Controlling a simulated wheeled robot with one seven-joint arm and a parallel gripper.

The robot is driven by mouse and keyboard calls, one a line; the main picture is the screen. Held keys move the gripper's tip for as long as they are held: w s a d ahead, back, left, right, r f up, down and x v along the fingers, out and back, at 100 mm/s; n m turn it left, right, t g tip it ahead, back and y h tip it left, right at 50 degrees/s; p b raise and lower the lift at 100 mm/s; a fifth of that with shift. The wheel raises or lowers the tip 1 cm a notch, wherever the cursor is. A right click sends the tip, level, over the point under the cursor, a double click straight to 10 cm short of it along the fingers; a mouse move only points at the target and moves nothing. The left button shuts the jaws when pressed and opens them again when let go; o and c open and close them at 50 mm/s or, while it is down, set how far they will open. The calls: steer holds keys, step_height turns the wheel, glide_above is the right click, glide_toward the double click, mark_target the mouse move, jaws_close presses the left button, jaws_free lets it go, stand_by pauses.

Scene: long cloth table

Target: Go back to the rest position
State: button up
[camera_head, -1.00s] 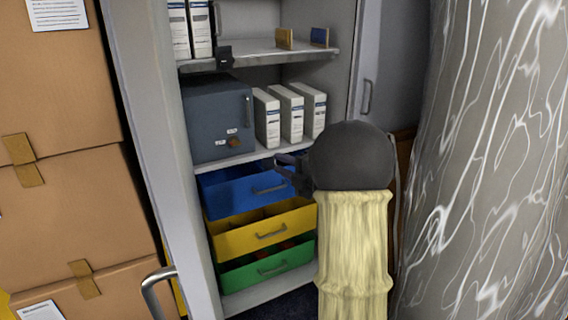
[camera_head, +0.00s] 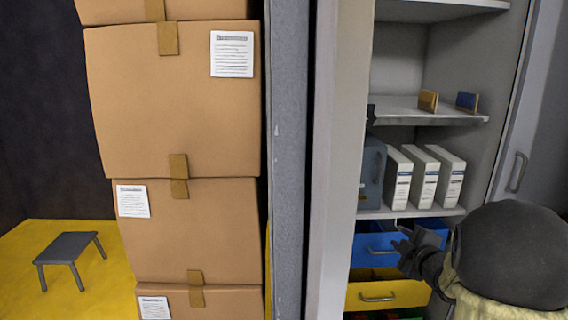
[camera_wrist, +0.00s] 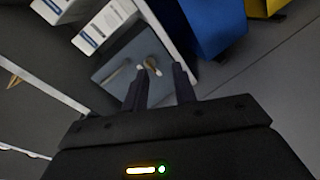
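My gripper (camera_head: 402,248) is in front of the open cabinet (camera_head: 337,150), beside the blue drawer (camera_head: 372,252). My forearm, with a dark joint and pale cover, comes in from the lower right. In the wrist view, the two dark fingers of my gripper (camera_wrist: 158,82) stand apart with nothing between them. Beyond them is the grey-blue box (camera_wrist: 112,72) with a small handle. It also shows in the head view (camera_head: 371,178), partly hidden by the cabinet wall.
White binders (camera_head: 424,178) stand on the middle shelf. A yellow drawer (camera_head: 362,297) is under the blue one. Stacked cardboard boxes (camera_head: 180,105) stand left of the cabinet.

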steer(key=s+a+f+m+g+p, duration=0.1)
steer(key=s+a+f+m+g, duration=0.35)
steer(key=s, duration=0.35)
steer(key=s+a+f+m+g+h+p, duration=0.1)
steer(key=s+a+f+m+g, duration=0.3)
steer(key=s, duration=0.4)
steer(key=s+a+f+m+g+p, duration=0.1)
steer(key=s+a+f+m+g, duration=0.25)
steer(key=s+a+m, duration=0.4)
step_height(320, 180, up, 39)
steer(key=s+d+n+g+p, duration=0.1)
steer(key=p, duration=3.6)
steer(key=shift+s+f+n+p, duration=0.15)
steer(key=shift+s+n+p, duration=0.15)
steer(key=shift+d+f, duration=0.1)
